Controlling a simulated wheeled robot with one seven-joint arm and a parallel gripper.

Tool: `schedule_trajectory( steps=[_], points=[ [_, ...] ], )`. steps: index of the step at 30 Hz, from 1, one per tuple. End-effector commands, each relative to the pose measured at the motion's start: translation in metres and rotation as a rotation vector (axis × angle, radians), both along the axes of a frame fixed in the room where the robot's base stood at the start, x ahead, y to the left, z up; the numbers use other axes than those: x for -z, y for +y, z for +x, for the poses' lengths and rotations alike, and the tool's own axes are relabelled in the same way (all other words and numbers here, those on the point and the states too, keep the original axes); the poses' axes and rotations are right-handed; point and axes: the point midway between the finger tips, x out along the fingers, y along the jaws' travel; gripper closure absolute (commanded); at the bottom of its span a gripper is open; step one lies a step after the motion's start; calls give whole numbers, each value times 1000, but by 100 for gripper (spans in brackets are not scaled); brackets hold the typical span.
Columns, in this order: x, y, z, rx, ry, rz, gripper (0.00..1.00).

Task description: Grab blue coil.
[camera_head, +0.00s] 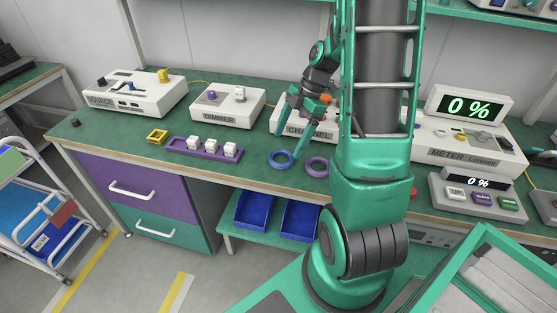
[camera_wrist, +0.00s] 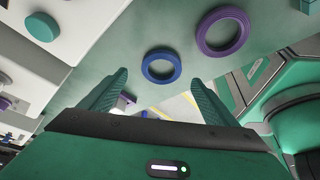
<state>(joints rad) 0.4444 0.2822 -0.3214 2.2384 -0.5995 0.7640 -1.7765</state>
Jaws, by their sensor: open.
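The blue coil (camera_head: 273,161) is a flat ring lying on the green bench top, near the front edge. In the wrist view the blue coil (camera_wrist: 145,72) lies flat ahead of the fingers, roughly centred between them. My gripper (camera_head: 291,130) points down over the bench close to the blue coil. Its two green fingers stand apart and nothing is between them; they also show in the wrist view (camera_wrist: 155,90). In the head view one fingertip appears beside the ring; I cannot tell whether it touches.
A purple coil (camera_head: 317,167) lies just right of the blue one. A purple tray (camera_head: 178,149) with white cubes and a yellow square ring (camera_head: 157,136) lie to the left. The DIMMER box (camera_head: 234,116) and CHANNEL box (camera_head: 277,124) stand behind. Blue bins (camera_head: 254,209) sit below the bench.

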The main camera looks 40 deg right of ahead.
Motion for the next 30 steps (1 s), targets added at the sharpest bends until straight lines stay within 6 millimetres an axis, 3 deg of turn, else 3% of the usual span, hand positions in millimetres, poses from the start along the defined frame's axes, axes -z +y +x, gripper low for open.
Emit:
schedule_trajectory(
  steps=[12, 21, 27, 30],
  points=[
    [45, 18, 0, 0, 2, 0, 18],
    [48, 19, 1, 1, 0, -1, 18],
    [48, 19, 1, 1, 1, -1, 61],
    [48, 19, 1, 1, 1, -1, 62]
  ],
)
